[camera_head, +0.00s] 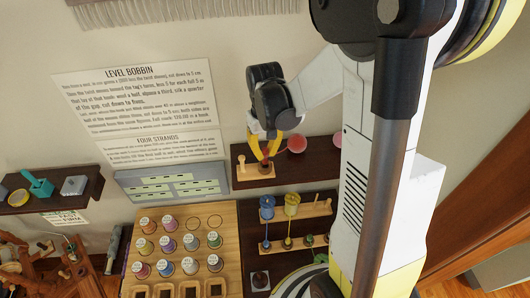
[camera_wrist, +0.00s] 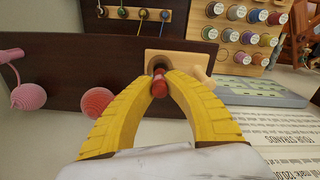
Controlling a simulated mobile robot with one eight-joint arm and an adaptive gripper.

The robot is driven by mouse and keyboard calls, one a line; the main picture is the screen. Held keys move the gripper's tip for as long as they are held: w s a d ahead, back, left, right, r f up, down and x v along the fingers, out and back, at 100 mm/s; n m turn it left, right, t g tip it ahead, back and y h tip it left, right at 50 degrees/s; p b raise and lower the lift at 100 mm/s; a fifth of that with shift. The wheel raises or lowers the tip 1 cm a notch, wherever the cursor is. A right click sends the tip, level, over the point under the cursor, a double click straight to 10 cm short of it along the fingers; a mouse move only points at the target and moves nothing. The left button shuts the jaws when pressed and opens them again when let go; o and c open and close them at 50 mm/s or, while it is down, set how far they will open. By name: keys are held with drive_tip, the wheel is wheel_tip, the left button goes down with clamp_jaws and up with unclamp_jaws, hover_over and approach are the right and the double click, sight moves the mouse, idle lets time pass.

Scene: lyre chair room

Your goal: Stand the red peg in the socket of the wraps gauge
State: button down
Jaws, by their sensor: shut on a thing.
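My gripper (camera_head: 264,153) reaches down over the dark shelf against the wall. In the wrist view its yellow fingers (camera_wrist: 159,84) are shut on the red peg (camera_wrist: 159,82), whose rounded end points toward the camera. The fingers hide part of the peg. A pale wooden block (camera_wrist: 181,60), which looks like the wraps gauge, lies just beyond the fingertips, and it also shows in the head view (camera_head: 248,174). A plain wooden pin (camera_wrist: 202,76) stands on it.
A wooden rack with bobbins (camera_head: 291,208) stands on a lower dark board. A tray of thread spools (camera_head: 180,245) is at lower left. A grey panel (camera_head: 174,186) leans against the wall.

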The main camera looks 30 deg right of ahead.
sight(265, 159)
drive_tip(key=shift+f+b, duration=1.55)
drive_tip(key=c, duration=1.4)
unclamp_jaws()
wheel_tip(265, 159, up, 12)
drive_tip(key=shift+r, duration=0.1)
